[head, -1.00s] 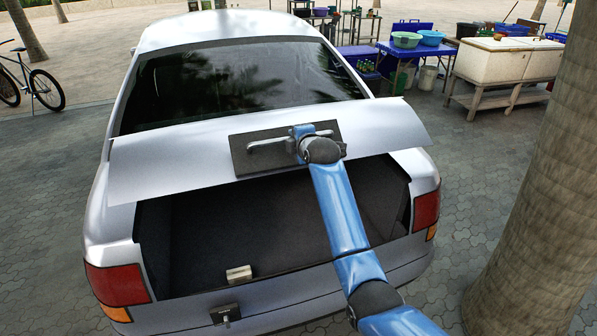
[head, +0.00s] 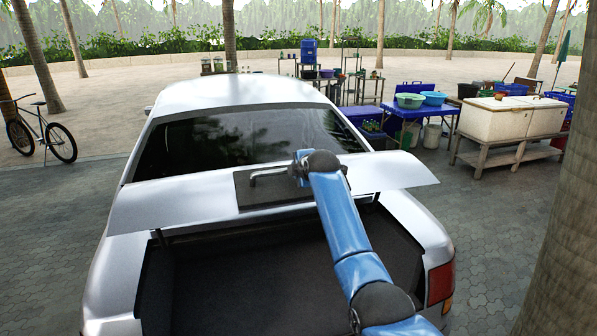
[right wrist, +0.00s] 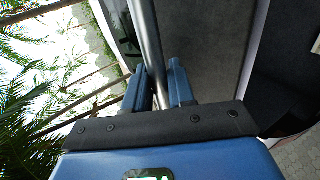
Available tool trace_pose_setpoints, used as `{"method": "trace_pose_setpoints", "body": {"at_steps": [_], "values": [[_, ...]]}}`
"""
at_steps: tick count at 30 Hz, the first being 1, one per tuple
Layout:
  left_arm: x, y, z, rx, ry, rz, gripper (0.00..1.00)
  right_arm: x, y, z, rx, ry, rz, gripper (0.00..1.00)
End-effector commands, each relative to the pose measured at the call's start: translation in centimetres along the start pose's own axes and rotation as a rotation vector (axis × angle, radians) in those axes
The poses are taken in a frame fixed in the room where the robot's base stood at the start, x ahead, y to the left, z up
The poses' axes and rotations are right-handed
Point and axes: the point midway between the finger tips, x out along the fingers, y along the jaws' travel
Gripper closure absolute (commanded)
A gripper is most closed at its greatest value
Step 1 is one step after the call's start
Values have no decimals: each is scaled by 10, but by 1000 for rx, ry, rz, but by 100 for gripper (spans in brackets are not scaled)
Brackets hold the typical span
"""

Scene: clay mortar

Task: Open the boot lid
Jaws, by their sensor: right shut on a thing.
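The silver car's boot lid (head: 205,203) stands raised in the head view, with the dark boot space (head: 260,270) open below it. A metal bar handle (head: 268,174) sits on a dark plate on the lid. My right gripper (right wrist: 160,88) is shut on this handle; in the right wrist view the bar (right wrist: 147,40) runs between its two blue fingers. In the head view my blue right arm reaches up to the handle and its wrist hides the fingers. My left gripper is not in view.
A palm trunk (head: 560,230) stands close on the right. Blue tables with basins (head: 411,101) and a white chest (head: 510,120) are at the back right. A bicycle (head: 42,133) stands at the back left. Paving on the right is clear.

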Motion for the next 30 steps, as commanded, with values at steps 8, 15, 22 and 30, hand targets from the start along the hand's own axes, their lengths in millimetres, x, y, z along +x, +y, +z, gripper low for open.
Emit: {"method": "trace_pose_setpoints", "body": {"at_steps": [8, 15, 22, 30], "values": [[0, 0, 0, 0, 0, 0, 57, 2, -5, -1, 0, 1, -10, 70], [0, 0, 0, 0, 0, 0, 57, 1, -4, 0, 0, 1, -7, 58], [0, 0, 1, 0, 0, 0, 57, 0, -4, 0, 0, 1, -5, 58], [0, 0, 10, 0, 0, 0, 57, -13, -4, 0, 0, 1, -2, 58]]}}
